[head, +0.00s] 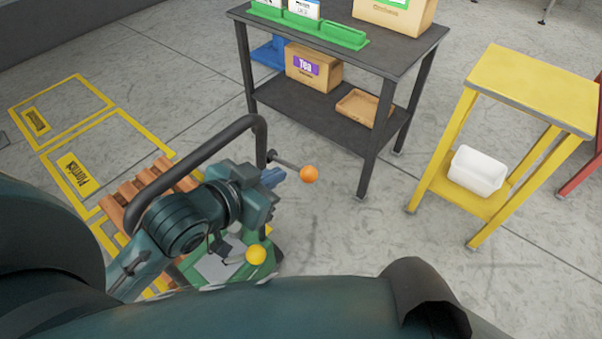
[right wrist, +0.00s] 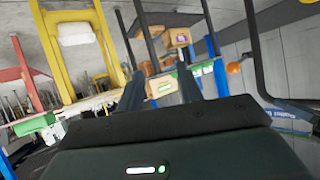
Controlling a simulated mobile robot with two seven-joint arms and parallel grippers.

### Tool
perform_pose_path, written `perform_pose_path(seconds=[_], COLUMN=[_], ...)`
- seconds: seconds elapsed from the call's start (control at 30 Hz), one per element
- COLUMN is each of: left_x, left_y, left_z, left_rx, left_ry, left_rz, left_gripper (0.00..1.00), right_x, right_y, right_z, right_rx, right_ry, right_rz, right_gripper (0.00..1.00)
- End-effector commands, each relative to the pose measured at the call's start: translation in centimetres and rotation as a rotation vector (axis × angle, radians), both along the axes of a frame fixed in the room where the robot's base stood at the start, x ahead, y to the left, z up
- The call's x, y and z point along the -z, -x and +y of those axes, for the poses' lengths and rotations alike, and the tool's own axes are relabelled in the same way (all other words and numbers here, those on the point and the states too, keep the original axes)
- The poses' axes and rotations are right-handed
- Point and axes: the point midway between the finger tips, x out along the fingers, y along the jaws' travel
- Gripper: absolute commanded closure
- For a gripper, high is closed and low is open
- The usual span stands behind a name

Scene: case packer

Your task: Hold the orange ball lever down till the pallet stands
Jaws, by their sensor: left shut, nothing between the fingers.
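The orange ball (head: 309,174) tops a lever whose thin dark rod runs up and left towards a black tubular handle (head: 205,148). In the right wrist view an orange ball (right wrist: 233,68) shows beside a dark tube. My left gripper (head: 275,178) is shut and empty, just left of the orange ball and below the rod. A small gap shows to the ball; whether it touches the rod I cannot tell. The wooden pallet (head: 128,190) shows at left, partly hidden by the handle and my arm. My right gripper (right wrist: 160,90) has its fingers apart with nothing between them.
A yellow ball (head: 256,254) sits by a green base below my left gripper. A dark shelf table (head: 330,116) with boxes stands behind, and a yellow stand (head: 535,88) with a white bin (head: 477,170) at right. Yellow-marked floor bays (head: 62,108) lie at left. Floor between is clear.

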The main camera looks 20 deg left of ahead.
Motion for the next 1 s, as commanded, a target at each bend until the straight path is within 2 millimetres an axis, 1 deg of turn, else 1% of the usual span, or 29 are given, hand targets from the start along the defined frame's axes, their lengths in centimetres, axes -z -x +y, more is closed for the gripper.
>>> perform_pose_path(seconds=[0.03,0.1,0.23,0.4,0.43,0.5,0.63,0.73,1.0], left_x=[0.7,1.0,2.3,3.8,4.6,5.7,6.8,7.3,7.4], left_y=[-0.8,-2.1,-4.5,-7.5,-7.5,-7.8,-8.2,-8.4,-8.4], left_z=[-0.2,-0.6,-1.4,-2.4,-2.3,-2.3,-2.4,-2.4,-2.4], left_rx=[0.001,-0.002,-0.001,0.0,-0.001,-0.001,0.0,0.0,0.001], left_ry=[0.002,0.002,0.003,0.001,0.0,0.0,0.0,0.0,-0.001], left_rz=[-0.006,-0.002,-0.002,-0.002,0.002,0.002,0.0,-0.001,-0.001], left_gripper=[1.0,1.0,1.0,1.0,1.0,1.0,1.0,1.0,1.0], right_x=[0.9,0.4,-0.1,-0.1,0.2,0.4,0.6,0.7,0.7], right_y=[0.0,-0.1,-0.4,-0.4,-0.4,-0.4,-0.3,-0.3,-0.2], right_z=[0.0,-0.1,-0.1,0.0,0.0,0.1,0.1,0.1,0.1], right_rx=[0.003,0.009,0.017,0.022,0.023,0.023,0.024,0.024,0.022], right_ry=[-0.008,-0.014,-0.022,-0.031,-0.033,-0.037,-0.043,-0.044,-0.044], right_rz=[0.0,-0.001,-0.011,-0.014,-0.012,-0.01,-0.007,-0.005,-0.005], right_gripper=[0.64,0.64,0.64,0.64,0.64,0.64,0.64,0.64,0.64])
